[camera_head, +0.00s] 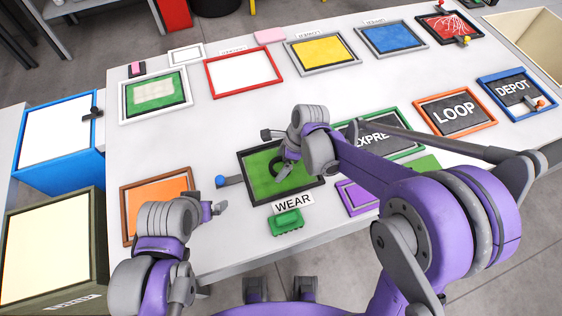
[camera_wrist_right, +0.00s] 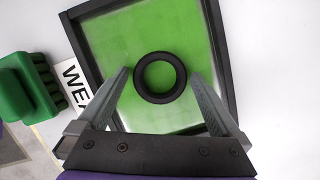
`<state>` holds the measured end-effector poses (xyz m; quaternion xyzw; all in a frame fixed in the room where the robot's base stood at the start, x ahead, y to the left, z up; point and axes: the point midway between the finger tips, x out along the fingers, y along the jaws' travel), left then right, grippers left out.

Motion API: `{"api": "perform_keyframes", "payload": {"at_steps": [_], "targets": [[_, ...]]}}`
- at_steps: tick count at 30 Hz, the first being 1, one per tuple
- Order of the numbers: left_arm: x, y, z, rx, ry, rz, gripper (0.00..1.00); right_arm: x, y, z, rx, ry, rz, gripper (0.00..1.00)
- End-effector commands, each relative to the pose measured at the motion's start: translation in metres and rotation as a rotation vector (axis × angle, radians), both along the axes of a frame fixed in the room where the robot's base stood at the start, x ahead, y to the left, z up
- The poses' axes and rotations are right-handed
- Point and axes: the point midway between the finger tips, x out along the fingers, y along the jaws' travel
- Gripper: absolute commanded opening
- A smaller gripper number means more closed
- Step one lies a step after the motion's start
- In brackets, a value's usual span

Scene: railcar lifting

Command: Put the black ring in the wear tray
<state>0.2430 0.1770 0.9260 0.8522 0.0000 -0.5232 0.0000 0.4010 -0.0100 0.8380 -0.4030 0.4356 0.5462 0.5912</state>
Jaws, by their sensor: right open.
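The black ring (camera_wrist_right: 160,78) lies on the green floor of the black-framed tray (camera_wrist_right: 222,52) beside the WEAR label. In the right wrist view the whole ring shows between and beyond the fingers of my right gripper (camera_wrist_right: 168,90), which is open. In the head view the ring (camera_head: 278,163) is partly hidden by that gripper (camera_head: 280,155), which hangs over the tray (camera_head: 246,158). My left gripper (camera_head: 213,210) is at the lower left, by the orange tray; its jaw state is unclear.
The WEAR label (camera_head: 293,203) and a green block (camera_head: 286,223) sit in front of the tray.

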Motion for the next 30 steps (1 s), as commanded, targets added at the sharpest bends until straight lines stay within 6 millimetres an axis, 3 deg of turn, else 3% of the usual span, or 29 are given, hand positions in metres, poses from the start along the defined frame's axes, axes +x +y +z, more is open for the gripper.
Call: {"api": "perform_keyframes", "payload": {"at_steps": [15, 21, 26, 30], "targets": [[0.004, 0.0, 0.012, 0.0, -0.007, 0.0, 1.0, -0.002, -0.03, 0.096, 0.0, 0.0, -0.001, 1.0], [0.004, 0.0, 0.013, 0.0, -0.008, 0.0, 1.0, -0.003, -0.035, 0.112, 0.0, 0.0, -0.001, 1.0], [0.004, 0.0, 0.013, 0.0, -0.008, 0.0, 1.0, -0.003, -0.036, 0.114, -0.001, -0.002, 0.004, 1.0], [0.004, 0.0, 0.013, 0.0, -0.008, 0.0, 1.0, -0.015, -0.047, 0.119, -0.022, -0.067, 0.098, 1.0]]}}
